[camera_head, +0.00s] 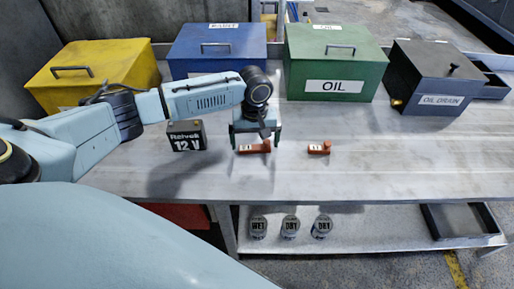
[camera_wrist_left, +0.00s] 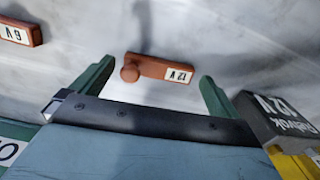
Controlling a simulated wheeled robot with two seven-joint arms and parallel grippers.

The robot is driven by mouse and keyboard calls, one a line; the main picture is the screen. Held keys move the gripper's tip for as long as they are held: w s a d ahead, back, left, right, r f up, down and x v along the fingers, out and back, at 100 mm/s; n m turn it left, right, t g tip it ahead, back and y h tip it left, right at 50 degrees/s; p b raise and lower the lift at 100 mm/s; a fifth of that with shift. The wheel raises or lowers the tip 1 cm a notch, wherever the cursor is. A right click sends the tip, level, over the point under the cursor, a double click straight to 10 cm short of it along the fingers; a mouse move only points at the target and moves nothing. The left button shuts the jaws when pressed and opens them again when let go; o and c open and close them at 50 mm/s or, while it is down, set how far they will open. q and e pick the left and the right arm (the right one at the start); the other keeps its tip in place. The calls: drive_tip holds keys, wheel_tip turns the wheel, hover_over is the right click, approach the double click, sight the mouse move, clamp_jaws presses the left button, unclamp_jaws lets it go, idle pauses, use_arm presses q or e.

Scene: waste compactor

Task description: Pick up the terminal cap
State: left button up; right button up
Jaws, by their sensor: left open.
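A small red-orange terminal cap marked 12V (camera_head: 254,148) lies on the grey bench top. In the left wrist view this cap (camera_wrist_left: 158,68) lies just past the fingertips, with its round knob at the left end. A second red cap (camera_head: 319,148) lies to its right; in the wrist view it (camera_wrist_left: 20,32) is at the upper left and marked 6V. My left gripper (camera_head: 256,138) is open and points down over the 12V cap. In the wrist view its green fingers (camera_wrist_left: 155,88) stand apart, empty, on either side of the cap. My right gripper is out of view.
A black 12V battery (camera_head: 187,136) stands close left of the gripper. Yellow (camera_head: 95,70), blue (camera_head: 218,48), green OIL (camera_head: 335,58) and dark OIL DRAIN (camera_head: 432,80) boxes line the back. Three cans (camera_head: 291,227) stand on the lower shelf. The bench's front right is clear.

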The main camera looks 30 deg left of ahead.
use_arm(q)
wheel_tip(320, 180, down, 2)
drive_tip(key=shift+f, duration=0.1)
drive_tip(key=c, duration=0.8)
drive_tip(key=shift+o, duration=0.2)
